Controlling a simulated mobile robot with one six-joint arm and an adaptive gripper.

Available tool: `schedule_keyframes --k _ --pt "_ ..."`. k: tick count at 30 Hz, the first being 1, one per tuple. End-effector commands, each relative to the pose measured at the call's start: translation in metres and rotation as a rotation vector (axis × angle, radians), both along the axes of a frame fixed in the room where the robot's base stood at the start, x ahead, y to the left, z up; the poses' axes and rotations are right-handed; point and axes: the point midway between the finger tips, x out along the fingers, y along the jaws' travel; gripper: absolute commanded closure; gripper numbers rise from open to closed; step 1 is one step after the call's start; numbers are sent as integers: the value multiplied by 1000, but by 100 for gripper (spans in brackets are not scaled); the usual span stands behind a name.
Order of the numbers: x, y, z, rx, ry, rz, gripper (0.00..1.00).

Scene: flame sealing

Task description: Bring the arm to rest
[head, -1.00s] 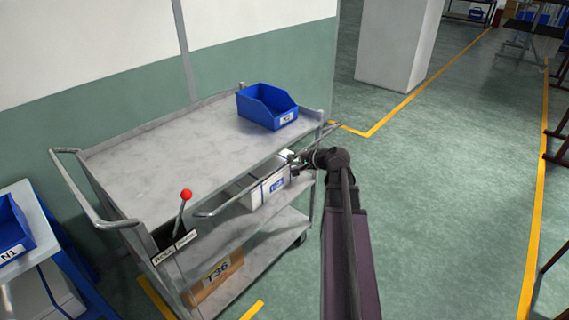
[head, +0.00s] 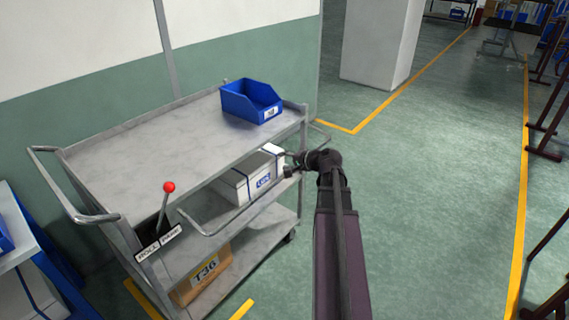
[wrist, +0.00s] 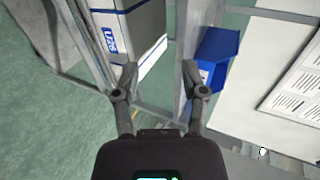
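My gripper (head: 288,165) is at the front right of a grey metal trolley (head: 140,140), beside the middle shelf and below the top deck's corner. The wrist view shows its two fingers (wrist: 160,80) spread wide, with nothing held between them. A white box (head: 242,187) labelled U26 lies on the middle shelf, and it also shows in the wrist view (wrist: 133,30). A curved metal bar (head: 245,207) runs along the trolley's front, across the box's lower part. Whether my gripper touches the bar is unclear.
A blue bin (head: 250,102) stands on the top deck. A red-knobbed lever (head: 168,187) rises at the trolley's near left end. A brown box (head: 203,277) labelled T36 is on the bottom shelf. Open green floor (head: 440,200) lies to the right.

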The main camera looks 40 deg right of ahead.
Motion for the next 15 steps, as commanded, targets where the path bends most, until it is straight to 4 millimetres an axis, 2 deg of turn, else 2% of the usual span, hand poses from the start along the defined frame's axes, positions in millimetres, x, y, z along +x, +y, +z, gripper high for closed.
schedule_keyframes --k 15 --pt "0 2 0 -1 2 4 43"
